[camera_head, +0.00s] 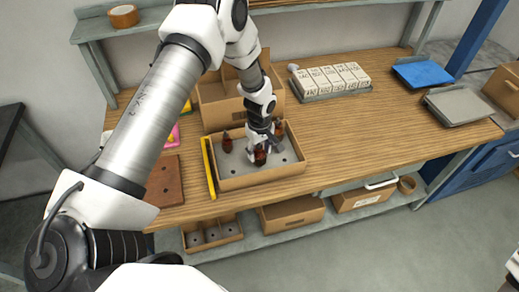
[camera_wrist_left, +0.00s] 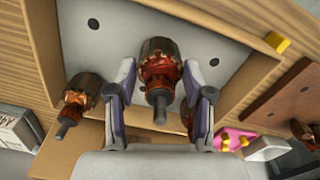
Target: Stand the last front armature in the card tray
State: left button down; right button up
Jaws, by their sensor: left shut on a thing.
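The card tray (camera_head: 290,172) is a shallow cardboard box with a grey, holed floor, near the table's front edge. My left gripper (camera_head: 262,147) reaches down into it and is shut on a copper-and-dark armature (camera_head: 260,157), near the tray's front. In the left wrist view the fingers (camera_wrist_left: 160,80) flank this armature (camera_wrist_left: 158,62), its shaft pointing toward the camera. Whether its lower end touches the floor is hidden. Another armature (camera_head: 227,143) stands at the tray's back left, and one (camera_head: 279,128) at the back right. My right gripper is out of view.
A yellow strip (camera_head: 208,165) lies along the tray's left side, beside a brown board (camera_head: 165,182). An open cardboard box (camera_head: 215,108) stands behind the tray. A rack of white boxes (camera_head: 330,80) and a grey tray (camera_head: 458,106) are to the right. The tabletop right of the card tray is clear.

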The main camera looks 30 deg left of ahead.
pick_arm(q)
jog(key=shift+f+b, duration=0.3)
jog(key=shift+f, duration=0.3)
jog(key=shift+c, duration=2.4)
grip_release()
notch_tip(320, 180, up, 8)
jog(key=p, duration=0.7)
jog(key=shift+f, duration=0.1)
jog(key=shift+r+p, duration=0.55)
jog(key=shift+r, duration=0.6)
